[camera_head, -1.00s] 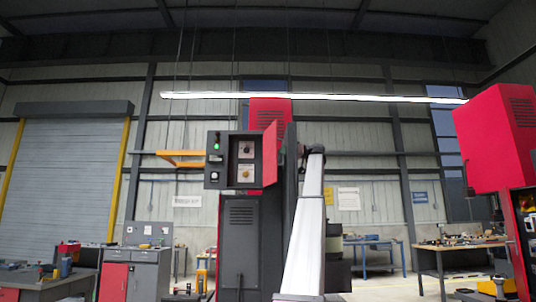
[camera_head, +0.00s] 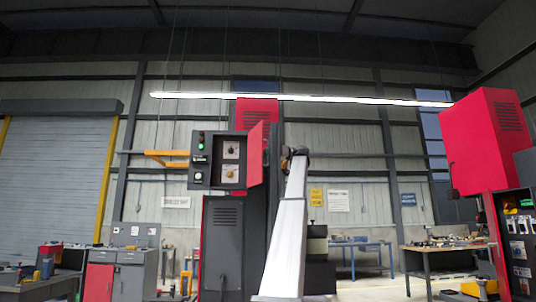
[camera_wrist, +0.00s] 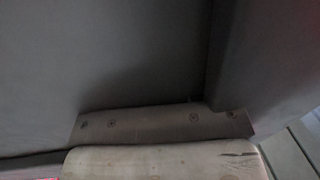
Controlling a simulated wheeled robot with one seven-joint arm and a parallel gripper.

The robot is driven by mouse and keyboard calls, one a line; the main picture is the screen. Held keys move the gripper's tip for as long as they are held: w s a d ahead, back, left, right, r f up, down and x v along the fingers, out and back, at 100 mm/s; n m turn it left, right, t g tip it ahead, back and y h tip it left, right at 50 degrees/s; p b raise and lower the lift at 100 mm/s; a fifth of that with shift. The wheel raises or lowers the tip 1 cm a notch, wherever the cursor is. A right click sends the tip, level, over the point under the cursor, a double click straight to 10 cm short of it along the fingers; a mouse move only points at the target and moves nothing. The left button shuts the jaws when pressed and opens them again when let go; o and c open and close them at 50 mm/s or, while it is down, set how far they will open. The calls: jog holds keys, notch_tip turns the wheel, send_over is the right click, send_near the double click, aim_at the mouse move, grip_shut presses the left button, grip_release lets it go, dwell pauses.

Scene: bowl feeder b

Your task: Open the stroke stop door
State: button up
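A dark grey control box (camera_head: 209,160) hangs on the front of the red and grey machine, left of the middle in the head view. Its recessed panel shows two knobs. A red door (camera_head: 256,155) stands swung out at the box's right edge, leaving the panel exposed. My white arm rises right of the door. Its dark end is beside the machine, and I cannot tell whether it touches the door. In the wrist view, a pale worn part with bolts (camera_wrist: 160,122), probably of my gripper, lies close against a dark grey surface (camera_wrist: 100,60). The fingertips cannot be made out.
A red machine (camera_head: 485,140) stands at the right. Workbenches (camera_head: 440,258) and cabinets (camera_head: 130,270) stand behind and to the left. A yellow bracket (camera_head: 168,157) sticks out left of the control box.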

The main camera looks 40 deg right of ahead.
jog(key=shift+s+d, duration=0.1)
jog(key=v, duration=1)
jog(key=shift+d, duration=0.25)
jog(key=shift+s, duration=0.15)
